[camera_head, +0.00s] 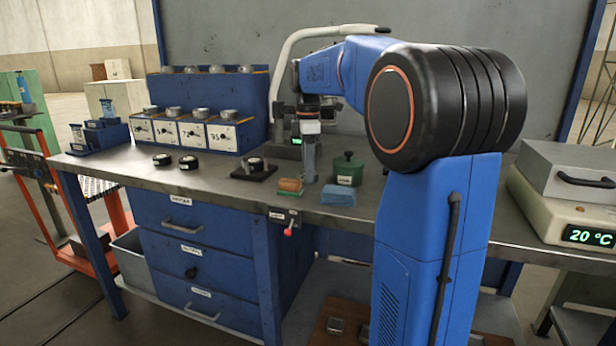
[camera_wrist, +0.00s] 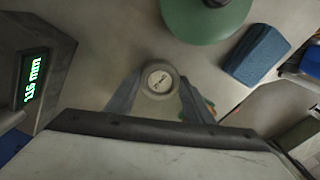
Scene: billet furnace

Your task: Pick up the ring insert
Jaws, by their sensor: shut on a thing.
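My gripper (camera_head: 310,172) is low over the workbench (camera_head: 222,178), pointing down. In the wrist view my gripper (camera_wrist: 158,100) has a finger on each side of a grey round-topped piece (camera_wrist: 158,93) and is shut on it. The piece has a pale disc with small, unreadable lettering on top. No ring opening shows in it, so I cannot tell whether it is the ring insert. Its lower part is hidden, and I cannot tell whether it touches the bench. Two dark round pieces with pale centres, left (camera_head: 162,159) and right (camera_head: 188,162), lie on the bench further left.
A green lidded pot (camera_head: 348,172) and blue block (camera_head: 338,196) stand close right of my gripper. A dark stand (camera_head: 254,170) is left. A blue rack (camera_head: 208,95) stands behind.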

